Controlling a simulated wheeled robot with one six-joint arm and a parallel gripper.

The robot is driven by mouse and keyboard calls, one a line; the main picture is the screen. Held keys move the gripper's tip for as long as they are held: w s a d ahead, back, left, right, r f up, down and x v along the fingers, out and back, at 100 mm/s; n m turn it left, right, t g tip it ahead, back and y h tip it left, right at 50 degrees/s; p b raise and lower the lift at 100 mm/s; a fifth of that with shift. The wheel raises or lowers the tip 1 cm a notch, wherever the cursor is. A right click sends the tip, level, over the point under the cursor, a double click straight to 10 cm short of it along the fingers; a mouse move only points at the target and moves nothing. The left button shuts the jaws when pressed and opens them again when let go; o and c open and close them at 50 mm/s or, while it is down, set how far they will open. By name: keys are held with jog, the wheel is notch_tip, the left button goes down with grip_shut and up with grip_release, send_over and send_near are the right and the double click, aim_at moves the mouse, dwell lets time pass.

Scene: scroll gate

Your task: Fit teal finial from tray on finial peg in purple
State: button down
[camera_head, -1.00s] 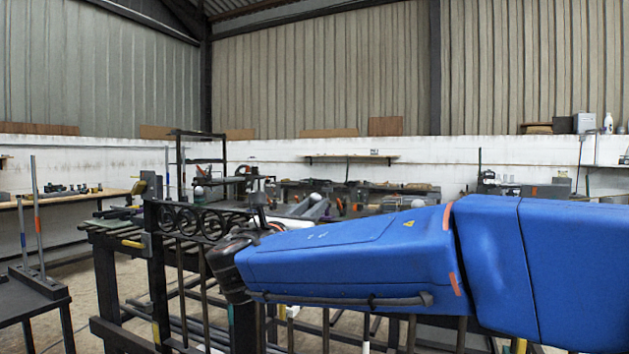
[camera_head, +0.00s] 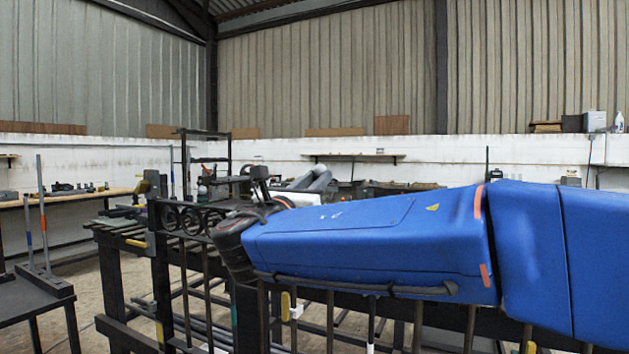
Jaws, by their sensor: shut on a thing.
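My blue arm crosses the right half of the view and ends at a dark wrist in front of the gate. My gripper's fingertips are hidden behind the wrist, and what they hold does not show. The dark gate (camera_head: 158,268) has a row of rings along its top left and upright bars below. My arm covers much of its top edge to the right. I cannot make out the teal finial, a purple-marked peg or the tray.
A dark stand (camera_head: 35,295) with two upright rods is at the left edge. A dark slatted rack (camera_head: 118,236) adjoins the gate's left end. A wooden bench (camera_head: 75,198) and a shelf rack (camera_head: 205,160) stand farther back. Bare floor shows between the stand and the gate.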

jog(key=w+d+f, duration=0.1)
jog(key=w+d, duration=0.1)
jog(key=w, duration=0.4)
jog(key=shift+w+d+f, duration=0.15)
jog(key=shift+d+f, duration=0.05)
jog(key=shift+f, duration=0.15)
dwell(1.9)
notch_tip(320, 180, down, 6)
dwell(4.3)
jog(key=c, duration=1.4)
grip_release()
